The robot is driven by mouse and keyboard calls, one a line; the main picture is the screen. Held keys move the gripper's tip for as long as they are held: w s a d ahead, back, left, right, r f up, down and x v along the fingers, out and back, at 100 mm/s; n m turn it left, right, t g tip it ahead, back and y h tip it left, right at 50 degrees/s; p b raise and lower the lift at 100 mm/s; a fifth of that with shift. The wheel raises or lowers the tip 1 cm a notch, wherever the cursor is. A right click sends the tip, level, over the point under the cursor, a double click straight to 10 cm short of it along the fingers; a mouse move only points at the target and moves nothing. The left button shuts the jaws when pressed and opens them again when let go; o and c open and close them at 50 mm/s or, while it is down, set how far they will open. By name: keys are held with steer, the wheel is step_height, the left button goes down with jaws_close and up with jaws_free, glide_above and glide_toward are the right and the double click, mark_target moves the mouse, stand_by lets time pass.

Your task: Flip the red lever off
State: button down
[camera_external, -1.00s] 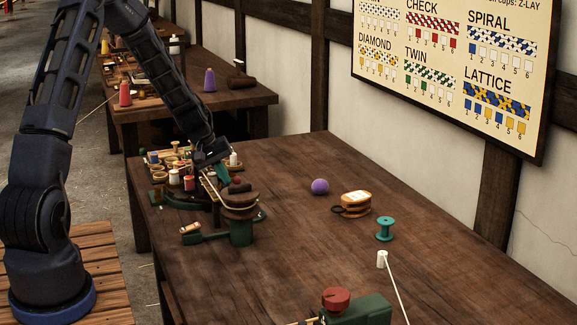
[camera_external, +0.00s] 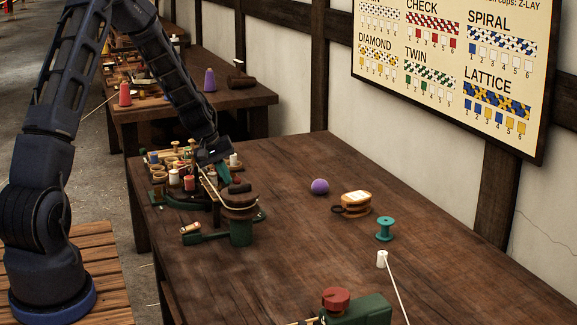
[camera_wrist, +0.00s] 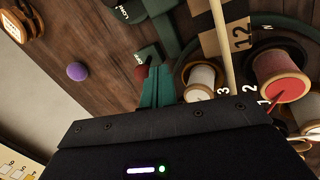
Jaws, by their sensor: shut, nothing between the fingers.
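A small dark red piece (camera_wrist: 141,73), likely the red lever, shows in the wrist view beside my fingertips, next to a green block (camera_wrist: 148,54). My gripper (camera_wrist: 157,88) is shut and empty, its teal fingers together. The fingers partly cover the red piece, so I cannot tell its position or whether they touch. In the external view my gripper (camera_external: 217,158) is over the crowded far-left end of the table, behind a green stand with a brown top (camera_external: 240,212). The lever cannot be made out there.
White (camera_wrist: 200,82) and red (camera_wrist: 280,75) spools and a pale rod (camera_wrist: 222,45) stand close right of my fingers in the wrist view. A purple ball (camera_external: 320,186), teal spool (camera_external: 385,228) and red-knobbed green device (camera_external: 358,309) stand farther off.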

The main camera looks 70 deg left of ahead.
steer(key=shift+w+r+g, duration=0.25)
steer(key=shift+w+g, duration=0.25)
steer(key=shift+g, duration=0.2)
steer(key=shift+w+r+g, duration=0.25)
steer(key=shift+w+g, duration=0.75)
steer(key=shift+g, duration=0.2)
steer(key=shift+w+r+g, duration=0.25)
steer(key=shift+w+g, duration=0.7)
steer(key=shift+g, duration=0.25)
steer(key=shift+w, duration=0.55)
step_height(320, 180, up, 10)
steer(key=w, duration=0.2)
steer(key=shift+w+a, duration=0.15)
steer(key=shift+a, duration=0.25)
steer(key=shift+d, duration=0.1)
